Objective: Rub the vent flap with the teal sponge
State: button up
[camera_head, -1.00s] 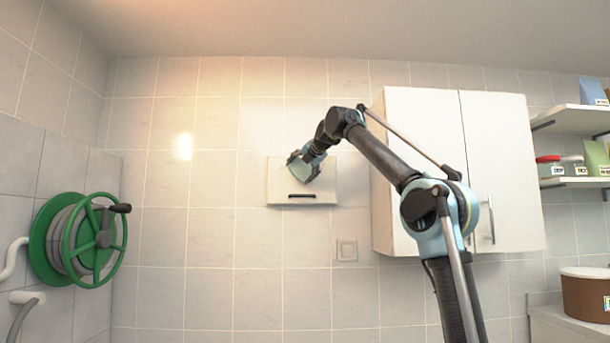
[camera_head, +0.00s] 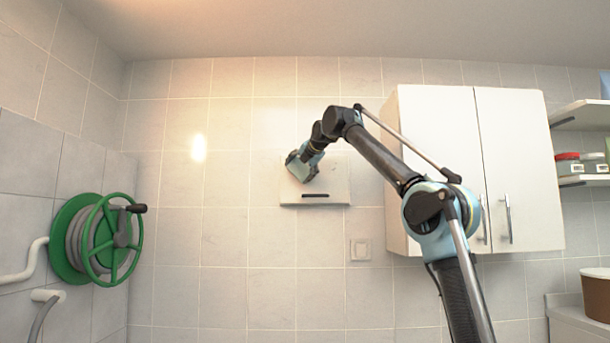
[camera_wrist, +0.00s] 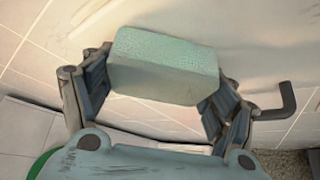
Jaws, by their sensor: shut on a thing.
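The vent flap (camera_head: 334,182) is a pale square panel on the tiled wall, with a dark handle (camera_head: 315,195) at its lower edge. My gripper (camera_head: 297,164) is at the flap's upper left part in the head view. In the wrist view my gripper (camera_wrist: 160,95) is shut on the teal sponge (camera_wrist: 165,68), with a finger at each end of the block. The pale flap surface (camera_wrist: 255,35) lies right behind the sponge there, and its dark handle (camera_wrist: 277,105) shows at the right. I cannot tell whether the sponge touches the flap. The sponge is hidden in the head view.
A green hose reel (camera_head: 97,240) hangs on the left wall. A white cupboard (camera_head: 440,130) stands out from the wall just right of the flap, behind my arm. Shelves (camera_head: 585,115) and a brown tub (camera_head: 597,298) are at the far right. A wall switch (camera_head: 360,249) is below the flap.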

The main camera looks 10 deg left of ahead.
aim_at(291, 168)
jog(key=shift+s+a, duration=0.2)
jog(key=shift+a, duration=0.7)
jog(key=shift+s+a, duration=0.15)
jog(key=shift+a, duration=0.7)
jog(key=shift+s, duration=0.1)
jog(key=shift+s+d, duration=0.25)
jog(key=shift+s, duration=0.7)
jog(key=shift+s+d, duration=0.2)
jog(key=shift+s, duration=0.7)
jog(key=shift+s+d, duration=0.25)
jog(key=shift+s, duration=0.7)
jog(key=s, duration=0.3)
jog(key=shift+d, duration=0.35)
jog(key=shift+w, duration=0.2)
jog(key=shift+w+a+r, duration=0.25)
jog(key=shift+w+r, duration=0.1)
jog(key=shift+w, duration=0.75)
jog(key=shift+w+a+r, duration=0.25)
jog(key=shift+w+r, duration=0.1)
jog(key=shift+w, duration=0.8)
jog(key=shift+w+a+r, duration=0.25)
jog(key=shift+w+r, duration=0.1)
jog(key=shift+w, duration=0.75)
